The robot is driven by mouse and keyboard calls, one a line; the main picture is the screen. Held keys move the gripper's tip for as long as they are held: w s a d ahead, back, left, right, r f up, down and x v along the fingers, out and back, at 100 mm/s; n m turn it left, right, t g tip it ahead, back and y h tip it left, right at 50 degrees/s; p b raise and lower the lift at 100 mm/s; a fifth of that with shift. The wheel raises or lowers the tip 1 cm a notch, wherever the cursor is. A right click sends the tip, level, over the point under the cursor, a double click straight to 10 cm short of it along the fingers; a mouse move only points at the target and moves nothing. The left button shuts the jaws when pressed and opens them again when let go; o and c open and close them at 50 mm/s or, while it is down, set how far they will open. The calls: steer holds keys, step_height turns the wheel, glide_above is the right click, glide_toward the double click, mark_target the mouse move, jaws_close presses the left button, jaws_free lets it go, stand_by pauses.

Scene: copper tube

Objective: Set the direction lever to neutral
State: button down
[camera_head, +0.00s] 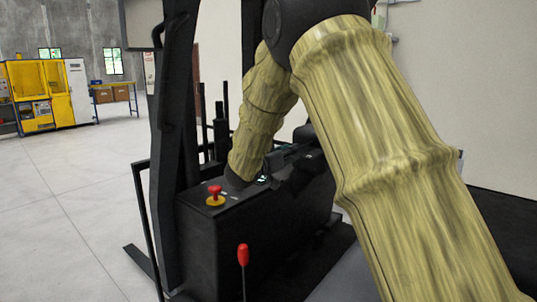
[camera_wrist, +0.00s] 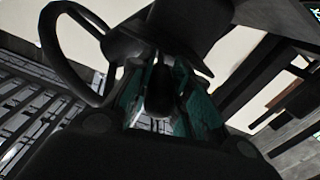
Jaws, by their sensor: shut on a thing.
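My gripper (camera_wrist: 160,118) fills the lower middle of the wrist view, with a teal finger pad on each side. It is shut on a dark, rounded lever knob (camera_wrist: 159,92) between the pads, which I take for the direction lever. The lever's stalk and base are mostly hidden, so I cannot tell its setting. In the head view my arm reaches down to the black console, and a teal bit of my gripper (camera_head: 263,180) shows there. The lever cannot be made out in that view.
A red button on a yellow base (camera_head: 215,197) sits on the black console (camera_head: 240,235). A red-knobbed lever (camera_head: 243,256) stands in front. A dark upright post (camera_head: 174,150) rises at left. A steering wheel (camera_wrist: 62,70) curves close to my gripper in the wrist view.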

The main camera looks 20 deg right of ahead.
steer(key=shift+a+r, duration=0.1)
steer(key=shift+r, duration=0.2)
steer(key=c, duration=1.5)
jaws_free()
steer(key=shift+o, duration=1.2)
steer(key=shift+w+a, duration=0.1)
steer(key=shift+a, duration=0.25)
steer(key=shift+w+d+f, duration=0.2)
steer(key=shift+d+f, duration=0.05)
steer(key=shift+f, duration=0.05)
steer(key=v, duration=1.2)
steer(key=shift+a+r, duration=0.1)
steer(key=shift+r, duration=0.05)
